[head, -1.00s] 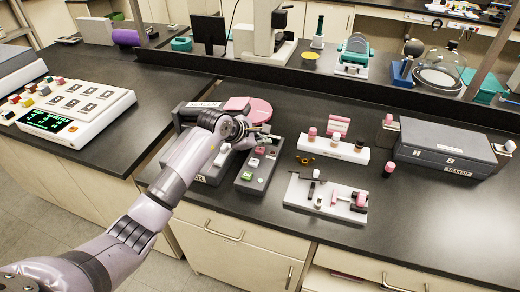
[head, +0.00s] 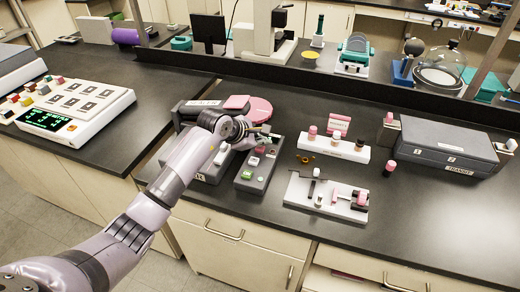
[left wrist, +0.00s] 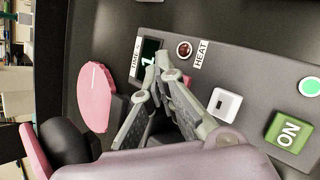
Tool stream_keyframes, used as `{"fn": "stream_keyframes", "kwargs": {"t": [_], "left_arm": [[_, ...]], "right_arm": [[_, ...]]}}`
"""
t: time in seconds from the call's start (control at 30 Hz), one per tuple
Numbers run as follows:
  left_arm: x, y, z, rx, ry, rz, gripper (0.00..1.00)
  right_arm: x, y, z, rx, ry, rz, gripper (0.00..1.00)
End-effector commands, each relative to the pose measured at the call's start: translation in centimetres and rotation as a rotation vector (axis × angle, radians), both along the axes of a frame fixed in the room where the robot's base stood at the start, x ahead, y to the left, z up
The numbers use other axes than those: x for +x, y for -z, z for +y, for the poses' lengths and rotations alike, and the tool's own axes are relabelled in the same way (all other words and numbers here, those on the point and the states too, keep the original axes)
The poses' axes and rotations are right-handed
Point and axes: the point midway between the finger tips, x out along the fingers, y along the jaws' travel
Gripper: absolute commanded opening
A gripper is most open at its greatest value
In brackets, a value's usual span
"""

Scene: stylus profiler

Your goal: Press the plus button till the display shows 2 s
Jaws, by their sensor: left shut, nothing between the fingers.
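The dark grey control box (head: 262,172) stands on the black bench, in front of the pink round part. In the left wrist view its small display (left wrist: 150,47), beside the label TIME s, shows a digit that looks like 1, partly covered by my fingertips. A pinkish-red button (left wrist: 187,81) shows partly behind a finger, and a white button (left wrist: 223,104) lies to its right. No plus sign is readable. My left gripper (left wrist: 164,66) is shut and empty, its tips over the panel by the display and pinkish button; contact cannot be told. My right gripper is out of view.
A green ON button (left wrist: 288,131) and a red HEAT lamp (left wrist: 184,48) are on the panel. A pink disc (left wrist: 96,97) stands beside it.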

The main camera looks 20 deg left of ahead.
Motion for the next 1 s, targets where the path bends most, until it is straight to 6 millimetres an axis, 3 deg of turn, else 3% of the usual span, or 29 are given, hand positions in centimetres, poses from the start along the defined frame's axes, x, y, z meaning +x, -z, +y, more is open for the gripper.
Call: {"fn": "stream_keyframes", "kwargs": {"t": [1.0], "left_arm": [[0.01, 0.86, -0.03, -0.001, -0.001, 0.000, 0.00]], "right_arm": [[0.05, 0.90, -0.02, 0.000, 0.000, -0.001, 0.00]]}}
